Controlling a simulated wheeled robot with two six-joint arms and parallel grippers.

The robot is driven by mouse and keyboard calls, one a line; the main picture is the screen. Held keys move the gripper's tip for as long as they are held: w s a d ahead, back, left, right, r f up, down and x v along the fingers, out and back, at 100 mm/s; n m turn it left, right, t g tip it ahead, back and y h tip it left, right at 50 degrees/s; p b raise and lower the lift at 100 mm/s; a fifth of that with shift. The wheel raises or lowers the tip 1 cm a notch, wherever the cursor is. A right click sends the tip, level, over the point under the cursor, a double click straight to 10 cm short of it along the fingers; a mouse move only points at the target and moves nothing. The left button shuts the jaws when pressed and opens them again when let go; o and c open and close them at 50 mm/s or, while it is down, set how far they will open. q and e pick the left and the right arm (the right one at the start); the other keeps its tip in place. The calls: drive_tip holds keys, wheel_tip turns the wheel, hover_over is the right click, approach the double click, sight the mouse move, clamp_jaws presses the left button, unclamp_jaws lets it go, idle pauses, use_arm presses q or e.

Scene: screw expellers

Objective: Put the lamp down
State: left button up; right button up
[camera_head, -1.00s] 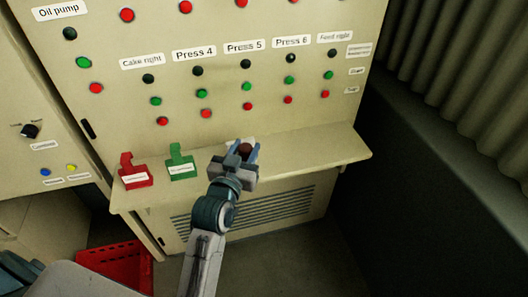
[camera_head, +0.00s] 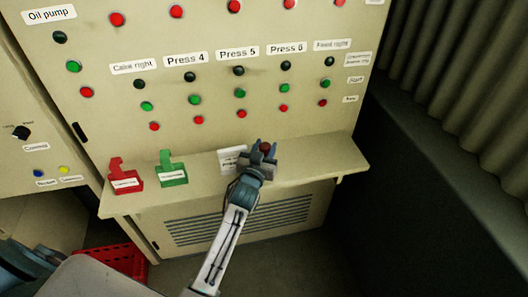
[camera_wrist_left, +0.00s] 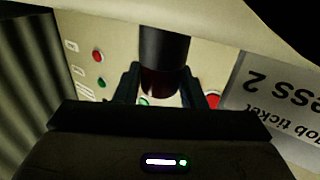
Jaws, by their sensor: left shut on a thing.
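My left gripper (camera_head: 264,152) is shut on the lamp (camera_head: 265,147), a small dark red piece, over the shelf (camera_head: 315,165) of the control panel. In the left wrist view the lamp (camera_wrist_left: 164,50) has a black cylindrical part and a dark red end between the two fingers (camera_wrist_left: 160,85). I cannot tell whether the lamp touches the shelf. A white job ticket (camera_head: 231,156) lies on the shelf just left of the gripper; it also shows in the left wrist view (camera_wrist_left: 278,100). My right gripper is not in view.
A red tagged holder (camera_head: 124,177) and a green one (camera_head: 172,168) stand on the shelf's left part. The panel (camera_head: 300,120) with buttons rises behind. The shelf's right part is clear. A red crate (camera_head: 122,262) is on the floor.

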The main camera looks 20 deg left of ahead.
use_arm(q)
drive_tip(key=shift+f, duration=0.75)
drive_tip(key=o, duration=0.7)
drive_tip(key=shift+o, duration=0.2)
drive_tip(key=shift+s+r, duration=0.1)
drive_tip(key=s+b, duration=0.1)
drive_tip(key=s, duration=1.1)
drive_tip(key=shift+d, duration=0.4)
